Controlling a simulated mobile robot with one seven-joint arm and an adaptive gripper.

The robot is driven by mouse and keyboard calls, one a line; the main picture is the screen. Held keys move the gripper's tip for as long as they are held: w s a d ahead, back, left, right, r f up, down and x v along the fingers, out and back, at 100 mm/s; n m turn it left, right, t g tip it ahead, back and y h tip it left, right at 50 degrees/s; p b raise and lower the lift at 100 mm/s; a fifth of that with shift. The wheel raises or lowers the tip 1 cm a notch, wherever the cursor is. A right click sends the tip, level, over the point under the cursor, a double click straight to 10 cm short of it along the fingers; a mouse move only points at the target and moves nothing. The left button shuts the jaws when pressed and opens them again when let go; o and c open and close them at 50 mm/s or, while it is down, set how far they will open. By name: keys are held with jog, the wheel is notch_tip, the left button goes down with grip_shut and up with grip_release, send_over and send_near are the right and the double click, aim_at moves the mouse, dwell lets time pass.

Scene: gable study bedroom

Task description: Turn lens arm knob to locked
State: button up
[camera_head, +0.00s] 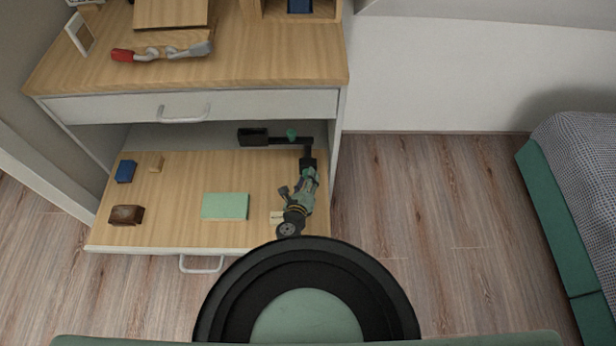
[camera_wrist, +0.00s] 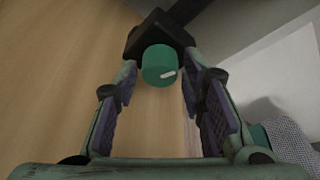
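The knob (camera_wrist: 158,66) is a short green cylinder with a white mark pointing to the right in the wrist view. It sits on a black block (camera_wrist: 152,35) of the lens arm. In the head view the black lens arm (camera_head: 275,140) spans the back right of the pulled-out board. My gripper (camera_head: 308,174) is at its near right end. In the wrist view my gripper (camera_wrist: 160,78) is open, with a fingertip on each side of the knob and visible gaps between. In the head view the knob's face is hidden by my gripper or cannot be told apart.
The desk's drawer front (camera_head: 250,106) overhangs behind. A small green object (camera_head: 291,133) shows by the lens arm.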

jog(key=shift+s, duration=0.1)
jog(key=shift+c, duration=0.3)
grip_shut()
jog(key=shift+r+m, duration=0.1)
jog(key=shift+m, duration=0.2)
jog(key=shift+d+r+m+y+p, duration=0.1)
jog(key=shift+d+m+y+p, duration=0.05)
jog(key=shift+m+y+p, duration=0.3)
jog(key=shift+d+m+y+p, duration=0.15)
jog(key=shift+m+y+p, duration=0.6)
jog(key=shift+m, duration=0.4)
jog(key=m+y+p, duration=0.1)
jog(key=m+y, duration=0.1)
jog(key=m, duration=0.1)
jog(key=shift+d, duration=0.1)
jog(key=shift+m, duration=0.3)
